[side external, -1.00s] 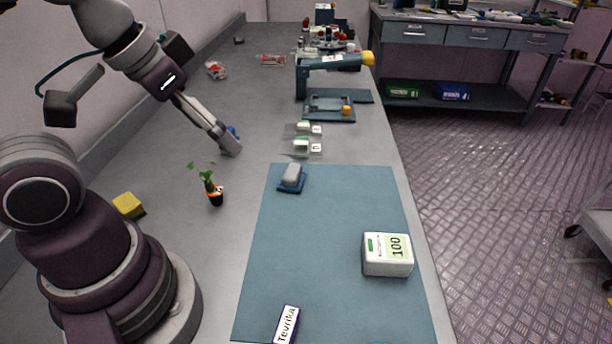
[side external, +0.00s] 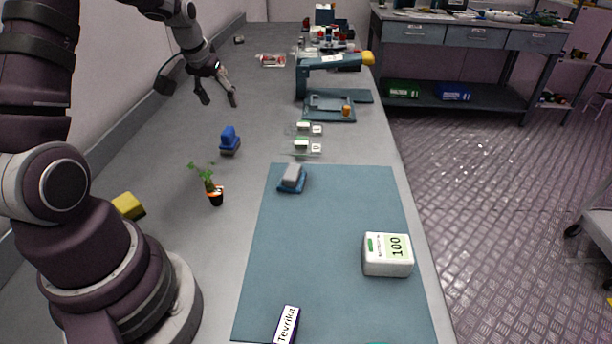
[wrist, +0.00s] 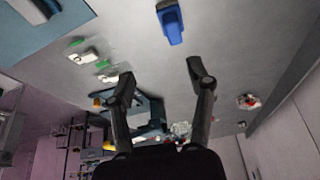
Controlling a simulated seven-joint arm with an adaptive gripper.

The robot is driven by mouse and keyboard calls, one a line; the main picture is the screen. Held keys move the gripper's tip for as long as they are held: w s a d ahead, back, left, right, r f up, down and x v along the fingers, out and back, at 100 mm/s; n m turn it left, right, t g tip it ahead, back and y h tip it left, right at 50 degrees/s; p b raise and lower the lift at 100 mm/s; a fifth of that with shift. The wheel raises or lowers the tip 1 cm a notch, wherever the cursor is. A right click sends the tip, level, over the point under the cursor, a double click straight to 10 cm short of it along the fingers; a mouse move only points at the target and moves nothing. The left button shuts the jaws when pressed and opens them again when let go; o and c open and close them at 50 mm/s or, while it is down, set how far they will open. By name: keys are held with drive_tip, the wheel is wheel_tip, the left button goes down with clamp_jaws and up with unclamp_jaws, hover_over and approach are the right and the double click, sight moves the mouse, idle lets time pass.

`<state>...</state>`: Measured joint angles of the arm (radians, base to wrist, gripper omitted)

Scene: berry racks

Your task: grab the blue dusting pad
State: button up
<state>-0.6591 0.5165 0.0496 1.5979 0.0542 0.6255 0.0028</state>
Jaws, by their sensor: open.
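A blue block-like pad with a greyish base (side external: 229,137) sits on the grey bench, left of the mat; it also shows at the top of the wrist view (wrist: 172,27). A second pad, grey on top with a blue underside (side external: 292,177), lies on the mat's far left corner. I cannot tell for certain which is the dusting pad. My gripper (side external: 219,98) is open and empty, raised above the bench beyond the blue block-like pad. In the wrist view its spread fingers (wrist: 161,72) have nothing between them, and the pad lies apart from them.
A potted plant (side external: 214,192) and a yellow block (side external: 129,205) stand near my base. The blue-grey mat (side external: 325,235) carries a white box marked 100 (side external: 387,255) and a dark labelled box (side external: 287,324). A blue-grey device (side external: 303,82) stands farther back. Bench around the blue block-like pad is clear.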

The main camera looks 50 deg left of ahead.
sight(227, 131)
drive_tip(key=shift+n, duration=0.3)
drive_tip(key=x, duration=0.4)
drive_tip(key=a+x, duration=0.1)
drive_tip(key=x, duration=0.3)
drive_tip(key=s+x, duration=0.1)
drive_tip(key=x, duration=0.3)
drive_tip(key=shift+a, duration=0.4)
clamp_jaws()
